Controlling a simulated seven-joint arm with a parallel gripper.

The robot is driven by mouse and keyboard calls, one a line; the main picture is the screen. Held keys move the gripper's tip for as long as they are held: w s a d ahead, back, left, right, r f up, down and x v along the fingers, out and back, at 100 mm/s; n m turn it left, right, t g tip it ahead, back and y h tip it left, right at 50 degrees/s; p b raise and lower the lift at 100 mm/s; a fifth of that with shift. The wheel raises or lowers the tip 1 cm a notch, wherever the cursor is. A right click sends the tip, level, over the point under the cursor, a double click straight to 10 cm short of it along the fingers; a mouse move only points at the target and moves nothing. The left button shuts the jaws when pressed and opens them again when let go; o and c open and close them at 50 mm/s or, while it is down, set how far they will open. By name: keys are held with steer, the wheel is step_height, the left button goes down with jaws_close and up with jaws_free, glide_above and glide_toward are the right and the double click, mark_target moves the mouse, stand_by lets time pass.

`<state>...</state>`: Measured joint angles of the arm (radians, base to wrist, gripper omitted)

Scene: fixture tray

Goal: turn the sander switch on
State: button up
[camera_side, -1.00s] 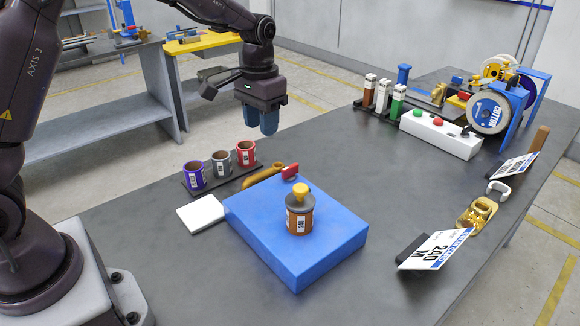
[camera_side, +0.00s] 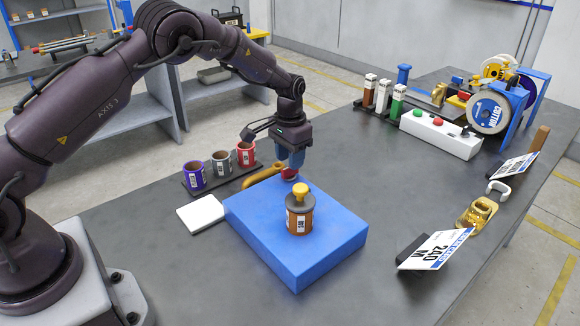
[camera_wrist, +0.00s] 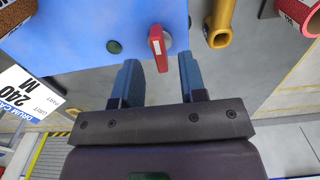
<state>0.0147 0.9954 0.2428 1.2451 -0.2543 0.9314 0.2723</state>
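The sander is a blue block-shaped body (camera_side: 320,245) on the table, with a brown drum (camera_side: 299,220) and yellow knob on top. Its switch appears to be the red lever (camera_side: 289,174) at the back edge. In the wrist view the red lever (camera_wrist: 157,45) has a pale stripe, and a green button (camera_wrist: 114,47) sits left of it on the blue body. My gripper (camera_side: 291,160) is right above the lever in the side view, hiding part of it. In the wrist view my gripper (camera_wrist: 158,62) is open, fingers on either side of the lever with gaps visible.
A yellow tube (camera_side: 262,174) sticks out beside the lever. Purple (camera_side: 194,175), grey (camera_side: 221,163) and red (camera_side: 245,153) sleeves stand on a dark rack behind. A white control box (camera_side: 440,134) and tilted labels (camera_side: 437,249) are at the right. Table front is clear.

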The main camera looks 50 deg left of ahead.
steer(key=shift+f, duration=1.6)
jaws_close()
